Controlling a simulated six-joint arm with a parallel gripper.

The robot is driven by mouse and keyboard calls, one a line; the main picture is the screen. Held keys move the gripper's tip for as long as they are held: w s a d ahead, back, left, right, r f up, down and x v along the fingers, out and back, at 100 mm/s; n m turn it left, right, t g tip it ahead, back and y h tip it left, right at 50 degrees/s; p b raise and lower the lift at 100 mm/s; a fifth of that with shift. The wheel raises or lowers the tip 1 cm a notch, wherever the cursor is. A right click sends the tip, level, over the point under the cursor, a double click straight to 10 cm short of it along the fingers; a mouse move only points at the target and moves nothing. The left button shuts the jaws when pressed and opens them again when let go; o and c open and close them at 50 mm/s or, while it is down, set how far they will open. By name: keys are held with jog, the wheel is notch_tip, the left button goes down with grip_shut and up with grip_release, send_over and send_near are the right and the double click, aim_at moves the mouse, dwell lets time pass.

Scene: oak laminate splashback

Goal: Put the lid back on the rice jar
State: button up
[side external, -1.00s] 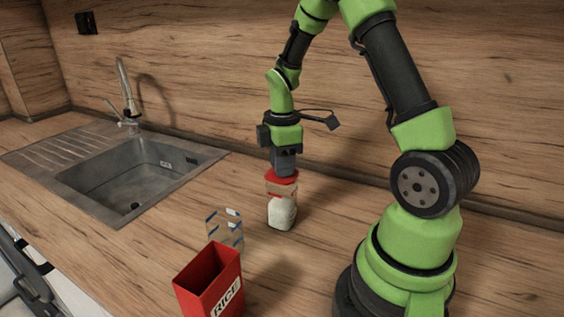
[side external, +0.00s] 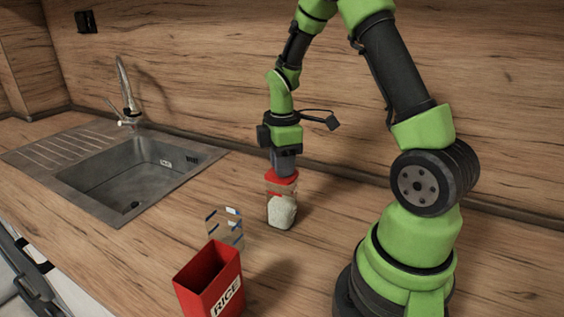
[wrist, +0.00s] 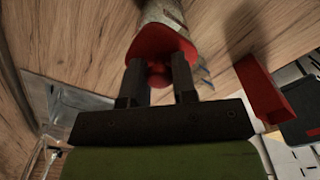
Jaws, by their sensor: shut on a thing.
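The rice jar (side external: 282,211) stands upright on the counter, clear-walled with white rice in its lower part. The red lid (side external: 282,178) is at the jar's mouth, level as far as I can see; whether it is fully seated I cannot tell. My gripper (side external: 285,166) points straight down above the jar and is shut on the lid. In the wrist view the two dark fingers of my gripper (wrist: 159,75) close on the middle of the red lid (wrist: 160,42), with part of the jar (wrist: 162,12) beyond it.
An open red box marked RICE (side external: 212,283) stands at the front, with a clear container with blue marks (side external: 225,228) behind it. A steel sink (side external: 135,180) with a tap (side external: 127,90) is at the left. The counter right of the jar is clear.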

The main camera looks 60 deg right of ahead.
jog(key=o, duration=1.4)
jog(key=shift+o, duration=0.2)
jog(key=shift+r, duration=0.1)
jog(key=shift+r, duration=3.4)
jog(key=shift+c, duration=0.5)
grip_shut()
jog(key=shift+f, duration=0.35)
